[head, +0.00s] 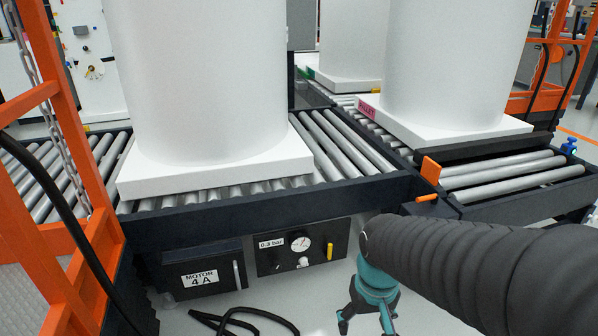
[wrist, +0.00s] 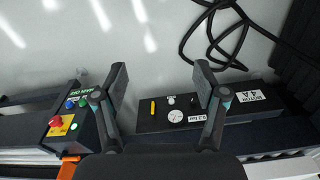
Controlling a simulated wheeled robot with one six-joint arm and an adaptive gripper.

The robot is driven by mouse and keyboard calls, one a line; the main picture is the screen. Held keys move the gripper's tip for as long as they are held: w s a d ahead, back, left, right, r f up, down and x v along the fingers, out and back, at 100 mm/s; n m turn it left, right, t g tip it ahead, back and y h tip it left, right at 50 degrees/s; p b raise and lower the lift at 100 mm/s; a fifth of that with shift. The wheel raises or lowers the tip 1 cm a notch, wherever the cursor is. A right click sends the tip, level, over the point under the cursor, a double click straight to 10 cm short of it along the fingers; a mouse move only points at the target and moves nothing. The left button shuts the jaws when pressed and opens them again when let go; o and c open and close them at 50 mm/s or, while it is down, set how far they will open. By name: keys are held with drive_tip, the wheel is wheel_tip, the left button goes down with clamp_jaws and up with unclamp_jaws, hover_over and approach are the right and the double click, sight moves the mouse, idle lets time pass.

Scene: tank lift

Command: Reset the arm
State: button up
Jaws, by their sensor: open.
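My gripper (head: 365,316) hangs at the lower middle of the head view, teal with dark fingers, at the end of my black-sleeved arm. It points downward over the pale floor, in front of the roller conveyor. In the wrist view my gripper (wrist: 161,75) has its two fingers wide apart, with nothing between them. Beyond the fingers the wrist view shows a gauge panel (wrist: 150,118) and pale floor. The panel also appears in the head view (head: 278,262), left of my gripper, with a gauge, a yellow handle and a "0.3 bar" label.
A large white tank (head: 200,80) stands on a white pallet (head: 215,175) on the rollers. A second tank (head: 455,60) stands behind my arm. A control box with a red button (wrist: 60,125) shows in the wrist view. Black hose (head: 250,318) lies on the floor. Orange railing (head: 60,200) stands left.

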drive_tip(key=s+d+r+t+p, duration=0.1)
drive_tip(key=s+r+t, duration=0.1)
drive_tip(key=r, duration=0.5)
drive_tip(key=s+d+r+m+t+p, duration=0.1)
drive_tip(key=s+d+r+t+p, duration=0.1)
drive_tip(key=r, duration=0.5)
drive_tip(key=shift+s+d+r+t, duration=0.2)
drive_tip(key=shift+s+d+t, duration=0.05)
drive_tip(key=shift+s+t, duration=0.2)
